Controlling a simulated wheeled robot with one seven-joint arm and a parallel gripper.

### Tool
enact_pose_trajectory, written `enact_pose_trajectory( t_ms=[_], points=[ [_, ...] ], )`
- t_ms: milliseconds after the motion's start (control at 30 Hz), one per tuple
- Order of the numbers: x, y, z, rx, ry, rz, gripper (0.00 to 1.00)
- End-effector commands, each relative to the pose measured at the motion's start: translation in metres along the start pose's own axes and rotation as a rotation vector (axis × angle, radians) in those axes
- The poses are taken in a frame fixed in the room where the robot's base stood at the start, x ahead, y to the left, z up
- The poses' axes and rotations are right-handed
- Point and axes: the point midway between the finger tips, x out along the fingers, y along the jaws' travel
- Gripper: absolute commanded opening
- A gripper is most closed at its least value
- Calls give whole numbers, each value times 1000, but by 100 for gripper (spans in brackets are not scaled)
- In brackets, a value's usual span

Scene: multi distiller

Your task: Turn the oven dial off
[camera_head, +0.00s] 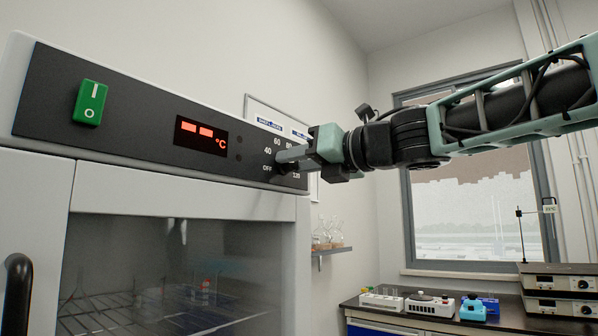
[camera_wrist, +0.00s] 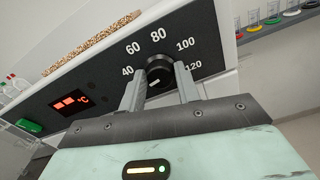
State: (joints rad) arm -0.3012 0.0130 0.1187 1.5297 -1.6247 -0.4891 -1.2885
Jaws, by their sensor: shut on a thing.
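The oven (camera_head: 170,190) fills the left of the head view, with a dark control panel along its top. The black dial (camera_wrist: 158,73) sits on the panel's right end, ringed by the numbers 40 to 120, with an OFF mark below 40 in the head view. In the wrist view a light pointer mark on the dial's face is partly visible; its exact setting I cannot tell. My gripper (camera_wrist: 159,90) is shut on the dial, one finger on each side. In the head view my gripper (camera_head: 283,159) hides most of the dial.
The panel has a green power switch (camera_head: 90,103) and a red display (camera_head: 201,134) showing dashes and °C. The oven's glass door (camera_head: 170,270) is shut, with a black handle (camera_head: 17,290) at left. A bench with instruments (camera_head: 430,305) stands at the back right.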

Motion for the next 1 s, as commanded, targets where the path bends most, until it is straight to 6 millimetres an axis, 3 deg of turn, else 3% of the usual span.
enact_pose_trajectory(
  t_ms=[400, 967, 1000],
  points=[
    [0, 0, 0, -205, -3, 0, 10],
    [1, 0, 1, -240, -1, 0, 10],
    [1, 0, 1, -240, -1, 0, 35]
  ],
)
